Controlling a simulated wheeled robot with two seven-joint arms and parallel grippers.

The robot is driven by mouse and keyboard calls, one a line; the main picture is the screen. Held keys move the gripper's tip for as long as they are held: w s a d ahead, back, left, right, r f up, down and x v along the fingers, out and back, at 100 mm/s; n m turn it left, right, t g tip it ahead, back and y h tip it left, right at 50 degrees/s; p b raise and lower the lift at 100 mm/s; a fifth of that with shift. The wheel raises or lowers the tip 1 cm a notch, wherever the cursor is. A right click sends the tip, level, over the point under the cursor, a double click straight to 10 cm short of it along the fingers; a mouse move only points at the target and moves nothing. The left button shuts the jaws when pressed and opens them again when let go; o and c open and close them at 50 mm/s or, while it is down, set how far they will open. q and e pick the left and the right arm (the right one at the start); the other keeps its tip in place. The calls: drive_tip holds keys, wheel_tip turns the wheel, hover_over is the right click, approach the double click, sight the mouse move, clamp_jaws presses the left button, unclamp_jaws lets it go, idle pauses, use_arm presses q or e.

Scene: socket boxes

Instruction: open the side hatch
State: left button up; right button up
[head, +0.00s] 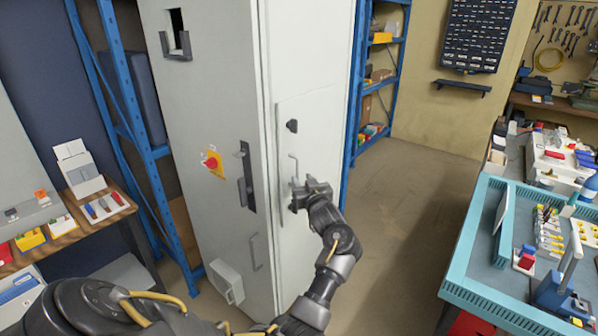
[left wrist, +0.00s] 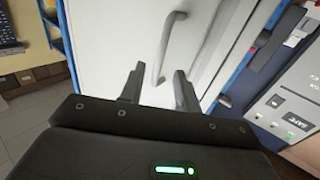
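The side hatch (head: 318,125) is a pale panel on the right-hand side face of the tall grey cabinet (head: 210,100), and it looks shut. A thin bent grey handle (head: 292,163) stands out near its left edge; it also shows in the left wrist view (left wrist: 164,45). A small dark latch piece (head: 291,126) sits above the handle. My left gripper (head: 298,193) is close to the handle's lower end. In the left wrist view its fingers (left wrist: 158,88) are apart, with the handle's lower end between or just beyond the tips. Contact cannot be told. My right gripper is out of view.
The cabinet's front has a dark door handle (head: 246,178) and a red-yellow switch (head: 212,163). A blue shelf (head: 385,80) stands behind the cabinet. A teal-edged workbench (head: 465,255) is at the right. The floor (head: 400,190) between them is clear.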

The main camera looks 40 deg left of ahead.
sight(298, 173)
use_arm(q)
drive_tip(key=shift+p+x, duration=0.45)
drive_tip(key=shift+x, duration=1.75)
clamp_jaws()
